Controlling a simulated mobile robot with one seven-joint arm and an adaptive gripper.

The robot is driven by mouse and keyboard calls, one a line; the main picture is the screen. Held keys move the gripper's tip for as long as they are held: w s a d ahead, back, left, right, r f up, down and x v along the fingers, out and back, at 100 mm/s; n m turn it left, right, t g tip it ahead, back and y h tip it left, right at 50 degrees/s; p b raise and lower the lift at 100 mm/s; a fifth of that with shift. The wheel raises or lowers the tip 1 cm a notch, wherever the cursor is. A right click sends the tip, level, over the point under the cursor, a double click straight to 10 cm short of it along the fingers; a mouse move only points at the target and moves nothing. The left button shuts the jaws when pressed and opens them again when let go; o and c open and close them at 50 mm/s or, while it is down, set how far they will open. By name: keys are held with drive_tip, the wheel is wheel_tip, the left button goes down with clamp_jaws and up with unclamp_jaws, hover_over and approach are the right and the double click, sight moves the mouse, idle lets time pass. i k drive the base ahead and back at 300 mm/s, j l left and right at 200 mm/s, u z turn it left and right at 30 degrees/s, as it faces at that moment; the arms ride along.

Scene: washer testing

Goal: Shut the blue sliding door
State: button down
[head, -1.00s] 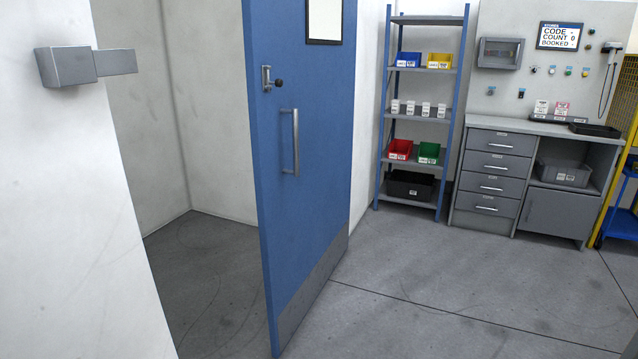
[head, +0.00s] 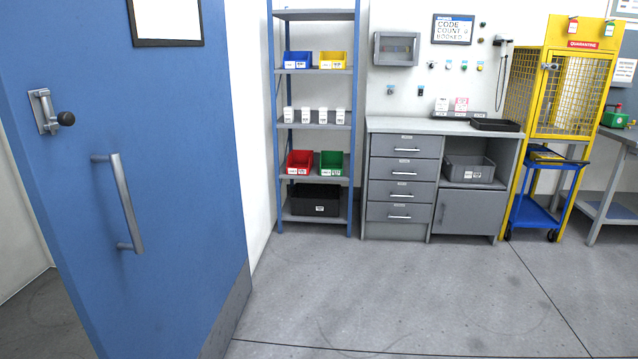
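The blue door (head: 185,170) fills the left side of the head view and stands ajar, with the dim room behind it showing at the left edge. A grey vertical bar handle (head: 127,205) is on its face. Above the handle is a latch with a dark round knob (head: 66,118). A framed white sheet (head: 166,20) is fixed near the top. A grey kick plate runs along its lower edge. The door frame and latch post are out of this view. My gripper is not in view.
A blue-and-grey shelf rack (head: 314,125) with coloured bins stands against the far wall. A grey drawer workbench (head: 404,180) is to its right, then a yellow mesh cage (head: 575,95) and a blue cart (head: 535,212). The grey floor (head: 400,290) before them is clear.

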sight(137, 202)
drive_tip(key=i+z, duration=0.1)
drive_tip(key=i, duration=1.35)
drive_tip(key=i+u, duration=0.15)
drive_tip(key=i, duration=0.3)
drive_tip(key=i+l+u, duration=0.15)
drive_tip(key=i, duration=0.3)
drive_tip(key=i+l+u, duration=0.15)
drive_tip(key=i, duration=0.3)
drive_tip(key=i+u, duration=0.2)
drive_tip(key=i, duration=0.35)
